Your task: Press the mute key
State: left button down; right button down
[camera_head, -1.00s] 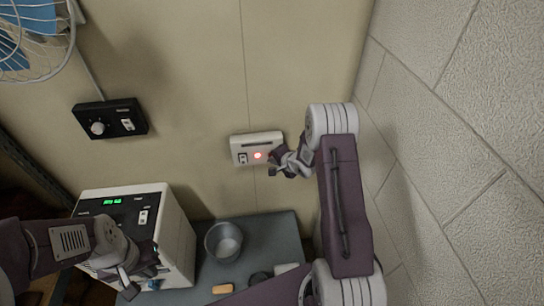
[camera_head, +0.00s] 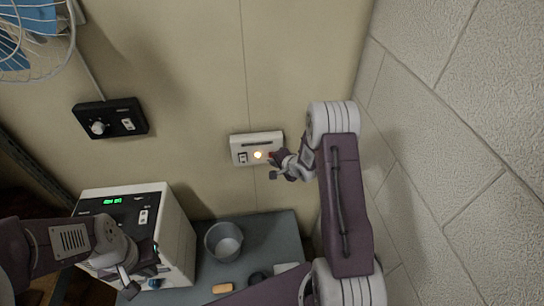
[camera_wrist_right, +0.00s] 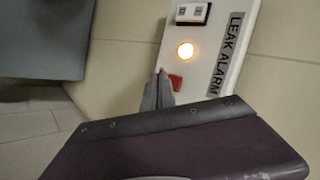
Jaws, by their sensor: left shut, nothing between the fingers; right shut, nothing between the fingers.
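The white leak alarm panel (camera_head: 237,150) is on the beige wall. Its "LEAK ALARM" label shows in the right wrist view (camera_wrist_right: 224,55). Its round lamp (camera_head: 258,155) glows amber-white, and also in the right wrist view (camera_wrist_right: 185,51). A small red key (camera_wrist_right: 175,82) sits beside the lamp; no lettering on it is legible. My right gripper (camera_head: 273,163) is shut and empty, its tips (camera_wrist_right: 163,76) right beside the red key. I cannot tell whether they touch it. My left gripper (camera_head: 131,291) is shut and empty, in front of the white device at lower left.
A black control box with a knob (camera_head: 112,119) and a fan (camera_head: 40,40) are on the left. A pale block wall (camera_head: 450,120) rises at right.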

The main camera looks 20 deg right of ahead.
jog(key=s, duration=0.2)
jog(key=s+a, duration=0.1)
jog(key=s, duration=0.1)
jog(key=shift+s+a, duration=0.1)
jog(key=shift+s, duration=0.3)
dwell(0.6)
